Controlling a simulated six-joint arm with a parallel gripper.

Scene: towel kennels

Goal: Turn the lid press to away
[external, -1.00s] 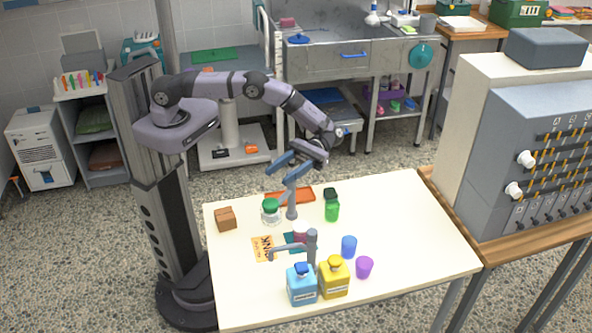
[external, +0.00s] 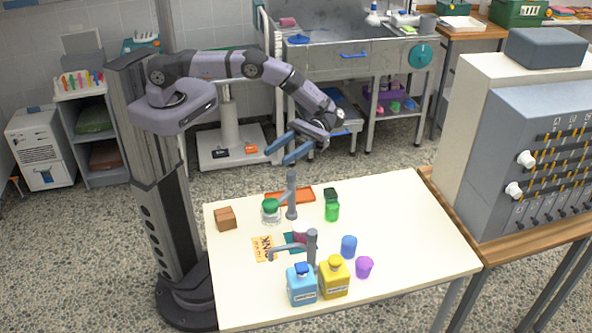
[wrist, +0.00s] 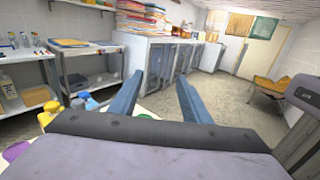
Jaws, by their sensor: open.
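Two grey posts with swing arms stand on the cream table (external: 400,215). The rear post (external: 291,197) has a short arm pointing left toward a clear jar (external: 271,217) with a green lid (external: 270,205). The front post (external: 312,247) has an arm reaching left to a small downturned end above the table. I cannot tell for sure which is the lid press; the rear one is beside the lidded jar. My gripper (external: 277,156) is open and empty, above and apart from the rear post. Its two blue fingers also show in the wrist view (wrist: 160,78).
Blue (external: 301,286) and yellow (external: 334,279) bottles stand at the front edge. Blue (external: 349,246), purple (external: 364,267) and green (external: 332,211) cups are on the right. A brown box (external: 225,219) is left, an orange tray (external: 300,195) behind. The table's right side is clear.

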